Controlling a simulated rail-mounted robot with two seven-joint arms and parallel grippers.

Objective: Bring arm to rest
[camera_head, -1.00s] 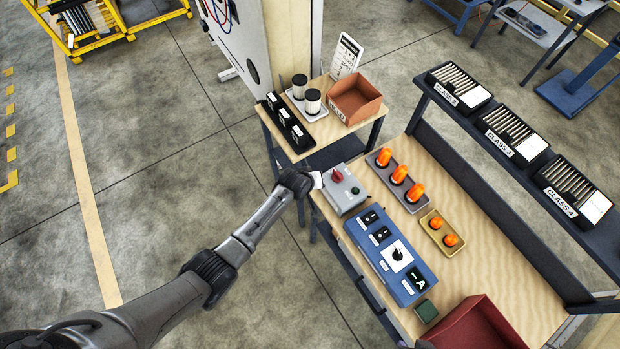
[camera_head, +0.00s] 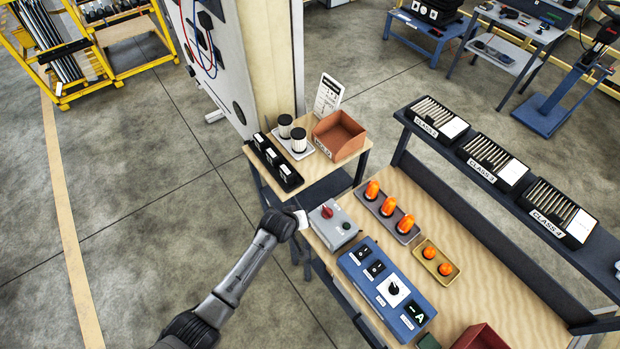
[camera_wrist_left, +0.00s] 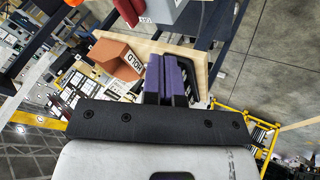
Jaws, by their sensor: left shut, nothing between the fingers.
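My left arm comes in from the bottom left in the head view. Its gripper (camera_head: 301,219) is beside the left edge of the trolley top, next to a grey box (camera_head: 333,226) with a red knob. The gripper is small and partly hidden by the wrist there. In the left wrist view, its two purple-padded fingers (camera_wrist_left: 166,78) are together with nothing between them. They show in front of the small side table with the HOLD bin (camera_wrist_left: 116,58). My right gripper is in neither view.
A blue control panel (camera_head: 386,289), orange lamps on a tray (camera_head: 388,214) and a yellow tray (camera_head: 436,262) stand on the trolley. The side table holds black units (camera_head: 273,161), white cylinders and the brown HOLD bin (camera_head: 338,136). Open floor (camera_head: 150,200) lies left.

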